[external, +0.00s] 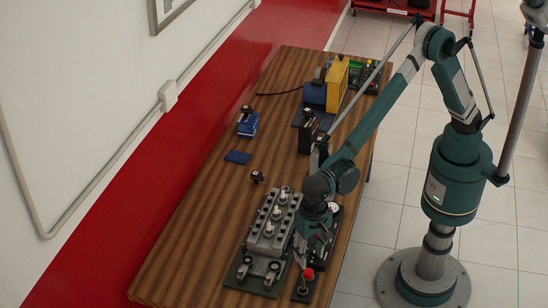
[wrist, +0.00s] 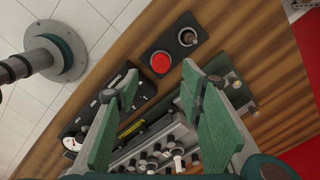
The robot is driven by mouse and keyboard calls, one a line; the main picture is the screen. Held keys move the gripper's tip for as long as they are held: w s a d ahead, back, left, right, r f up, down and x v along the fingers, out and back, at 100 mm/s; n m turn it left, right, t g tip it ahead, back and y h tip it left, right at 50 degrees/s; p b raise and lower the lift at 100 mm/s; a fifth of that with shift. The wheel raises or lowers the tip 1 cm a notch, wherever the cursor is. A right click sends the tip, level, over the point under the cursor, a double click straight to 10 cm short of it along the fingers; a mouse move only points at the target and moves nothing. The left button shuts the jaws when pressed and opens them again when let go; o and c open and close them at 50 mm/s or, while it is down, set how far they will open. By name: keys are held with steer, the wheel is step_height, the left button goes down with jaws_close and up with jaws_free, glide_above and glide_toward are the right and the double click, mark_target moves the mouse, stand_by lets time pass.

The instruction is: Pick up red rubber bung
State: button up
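The red rubber bung (external: 309,273) shows as a small red round piece on a dark plate near the front end of the wooden table. In the wrist view the red bung (wrist: 160,62) sits at one end of the black plate (wrist: 173,48), seen from above. My gripper (wrist: 160,82) is open, with its two green fingers spread wide and nothing between the tips. The bung appears just beyond the fingertips, between them in the picture. In the external view my gripper (external: 313,245) is low over the table, beside the engine block and behind the bung; its fingers are hard to make out.
A grey engine block (external: 270,232) on a green base stands left of my gripper. A black panel with a white gauge (wrist: 72,143) lies alongside in the wrist view. A metal toggle (wrist: 187,37) shares the bung's plate.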

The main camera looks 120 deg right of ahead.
mark_target(311, 283)
steer(key=shift+w+a+f, duration=0.1)
steer(key=shift+f, duration=0.15)
steer(key=shift+f, duration=0.1)
steer(key=shift+f, duration=1.2)
steer(key=shift+f, duration=0.1)
steer(key=shift+f, duration=2.5)
steer(key=shift+c, duration=0.5)
steer(key=c, duration=0.8)
